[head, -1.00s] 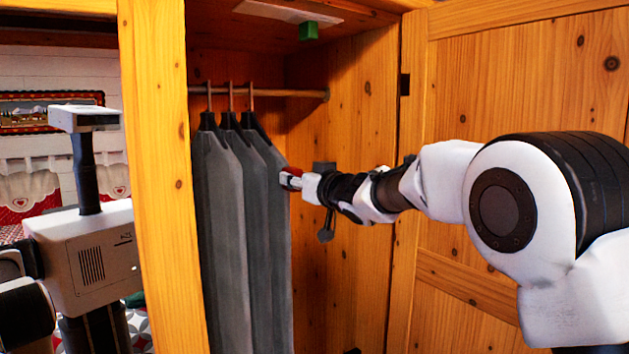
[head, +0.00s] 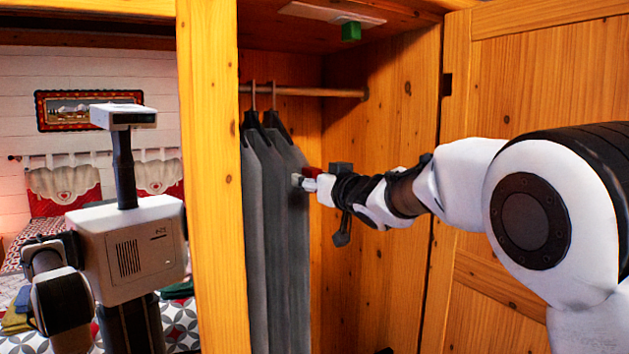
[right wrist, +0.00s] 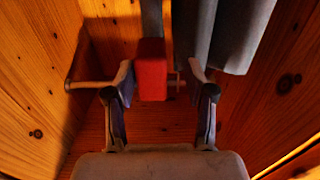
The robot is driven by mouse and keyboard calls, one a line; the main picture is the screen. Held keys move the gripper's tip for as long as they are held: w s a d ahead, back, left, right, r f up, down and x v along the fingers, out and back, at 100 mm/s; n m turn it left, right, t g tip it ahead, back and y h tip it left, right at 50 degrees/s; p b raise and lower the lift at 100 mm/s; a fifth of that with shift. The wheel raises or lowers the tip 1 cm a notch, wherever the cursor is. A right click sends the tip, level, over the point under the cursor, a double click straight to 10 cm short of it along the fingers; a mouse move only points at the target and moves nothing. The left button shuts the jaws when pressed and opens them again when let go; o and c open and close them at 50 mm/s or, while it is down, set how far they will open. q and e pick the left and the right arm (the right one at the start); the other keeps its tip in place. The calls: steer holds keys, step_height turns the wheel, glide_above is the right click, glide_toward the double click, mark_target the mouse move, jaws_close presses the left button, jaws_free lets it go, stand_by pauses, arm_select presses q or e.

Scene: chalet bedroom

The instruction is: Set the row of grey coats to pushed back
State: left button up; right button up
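The row of grey coats (head: 253,240) hangs from dark hangers on a rail inside the wooden wardrobe, partly hidden at the left by the front post. Their lower parts also show in the right wrist view (right wrist: 232,35). A red block (right wrist: 152,68) is at the coats' right side, and a little of it shows in the head view (head: 313,172). My right gripper (head: 306,183) is at the right edge of the coats. In the right wrist view its fingers (right wrist: 162,85) are apart, with the red block between or just beyond them; a gap shows at the right finger. My left gripper is not in view.
The hanging rail (head: 320,91) runs to the right wall. The wardrobe's front post (head: 207,180) stands at the left, and the open door (head: 545,110) at the right. A green block (head: 351,31) is under the top shelf.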

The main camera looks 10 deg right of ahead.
steer(key=shift+s+d, duration=0.2)
steer(key=v, duration=1.1)
steer(key=shift+s, duration=0.3)
